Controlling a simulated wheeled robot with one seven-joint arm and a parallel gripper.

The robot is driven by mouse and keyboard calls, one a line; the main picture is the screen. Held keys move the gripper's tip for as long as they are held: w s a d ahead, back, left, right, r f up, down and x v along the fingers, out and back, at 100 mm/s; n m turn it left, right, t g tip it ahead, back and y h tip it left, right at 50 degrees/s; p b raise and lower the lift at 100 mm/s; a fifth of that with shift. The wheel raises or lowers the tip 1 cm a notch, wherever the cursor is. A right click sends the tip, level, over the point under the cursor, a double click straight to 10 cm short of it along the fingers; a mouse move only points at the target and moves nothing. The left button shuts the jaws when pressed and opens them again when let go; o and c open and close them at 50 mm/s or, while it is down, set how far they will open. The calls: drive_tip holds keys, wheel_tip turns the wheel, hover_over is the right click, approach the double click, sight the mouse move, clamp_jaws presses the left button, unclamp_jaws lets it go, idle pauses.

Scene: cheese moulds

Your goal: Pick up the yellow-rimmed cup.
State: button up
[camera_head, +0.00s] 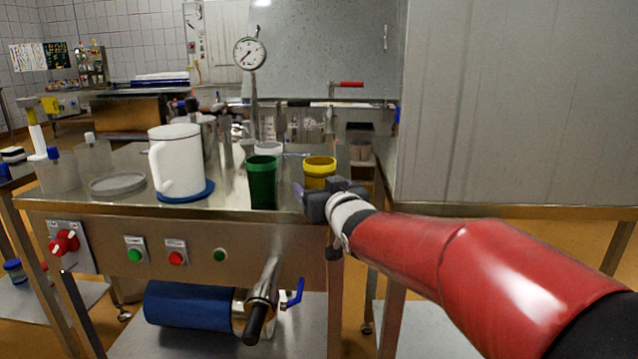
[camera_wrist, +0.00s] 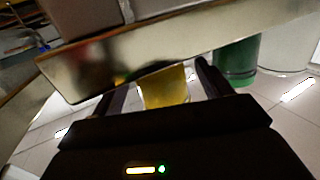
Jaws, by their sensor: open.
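The yellow-rimmed cup (camera_head: 320,166) stands upright near the right end of the steel table, right of a green cup (camera_head: 262,182). My gripper (camera_head: 318,200) is at the table's front right edge, in front of the yellow-rimmed cup and hiding part of its lower side. In the wrist view the yellow cup (camera_wrist: 165,90) appears between the two open fingers (camera_wrist: 160,80). The table edge (camera_wrist: 150,45) hides part of it there. I cannot tell whether the fingers reach around it. Nothing is seen held.
A white jug (camera_head: 178,160) on a blue base, a clear lid (camera_head: 117,183) and a white cup (camera_head: 268,148) stand on the table (camera_head: 225,200). The green cup is close to the left of the yellow-rimmed one. A grey cabinet wall (camera_head: 515,100) rises at the right.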

sight(317, 182)
drive_tip(key=x, duration=0.3)
drive_tip(key=shift+w+a, duration=0.1)
drive_tip(key=shift+w, duration=0.25)
drive_tip(key=c, duration=1.1)
